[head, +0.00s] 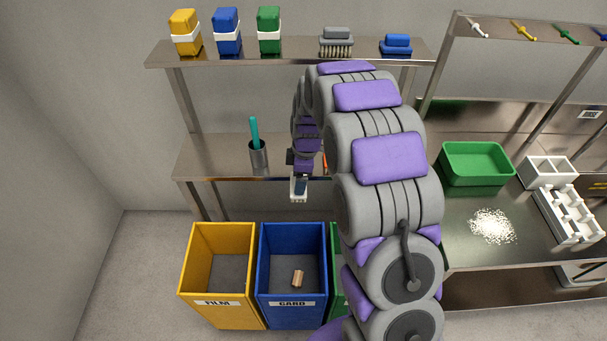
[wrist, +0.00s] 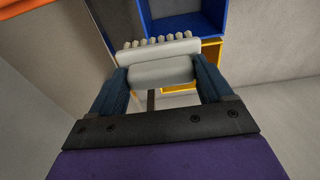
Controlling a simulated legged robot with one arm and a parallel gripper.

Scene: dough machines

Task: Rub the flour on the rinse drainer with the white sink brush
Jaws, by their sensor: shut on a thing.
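My gripper (wrist: 163,82) is shut on the white sink brush (wrist: 160,72); its fingers clamp the ends of the pale block, and its bristle tufts point away from the wrist. In the head view my gripper (head: 300,180) hangs in front of the middle shelf, above the blue bin, with the white brush (head: 299,196) at its end. The white flour (head: 492,226) lies as a loose patch on the steel rinse drainer (head: 462,248) at the right. The brush is well to the left of the flour and apart from it.
A green tub (head: 475,164), white tray (head: 547,170) and white rack (head: 570,215) border the flour. A yellow bin (head: 222,312) and blue bin (head: 292,312) stand below; a green bin is mostly hidden by my arm. A grey brush (head: 336,36) and blue brush (head: 397,42) sit on the top shelf.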

